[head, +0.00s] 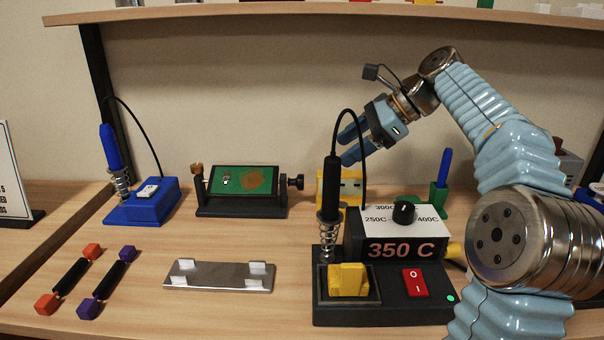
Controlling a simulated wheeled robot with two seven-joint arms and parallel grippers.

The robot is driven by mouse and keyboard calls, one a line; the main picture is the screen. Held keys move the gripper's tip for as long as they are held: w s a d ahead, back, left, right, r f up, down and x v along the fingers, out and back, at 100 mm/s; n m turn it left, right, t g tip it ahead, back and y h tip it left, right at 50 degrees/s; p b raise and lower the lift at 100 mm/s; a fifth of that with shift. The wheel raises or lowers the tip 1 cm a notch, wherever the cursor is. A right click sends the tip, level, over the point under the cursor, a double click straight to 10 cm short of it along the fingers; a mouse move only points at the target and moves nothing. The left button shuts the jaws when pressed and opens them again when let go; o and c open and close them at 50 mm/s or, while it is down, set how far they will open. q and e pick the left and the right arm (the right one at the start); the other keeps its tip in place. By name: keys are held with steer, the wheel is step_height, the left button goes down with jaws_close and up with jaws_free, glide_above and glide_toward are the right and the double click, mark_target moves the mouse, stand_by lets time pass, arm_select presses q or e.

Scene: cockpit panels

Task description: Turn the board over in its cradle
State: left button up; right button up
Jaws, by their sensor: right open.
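My left gripper is not in view.
A soldering station (383,296) marked 350 C stands front right with an upright iron (331,185). A blue iron stand (142,206) is left of the cradle. A metal plate (219,284) with white clips lies in front. A shelf (300,12) runs overhead.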

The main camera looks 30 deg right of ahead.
steer(key=x, duration=1.2)
steer(key=shift+w+a+f, duration=0.1)
steer(key=shift+f, duration=0.2)
steer(key=shift+c, duration=0.4)
steer(key=c, duration=1)
steer(key=shift+o, duration=0.2)
steer(key=shift+f+n+t+h+b, duration=0.25)
steer(key=shift+n+t+h+b, duration=0.25)
steer(key=shift+b, duration=0.95)
steer(key=t+b, duration=0.2)
steer(key=b, duration=0.1)
steer(key=shift+s+a+f+n, duration=0.15)
steer(key=shift+s+n, duration=0.1)
steer(key=shift+n, duration=0.15)
steer(key=shift+n+t+h+b, duration=0.5)
steer(key=shift+t+b, duration=0.2)
steer(key=shift+b, duration=0.5)
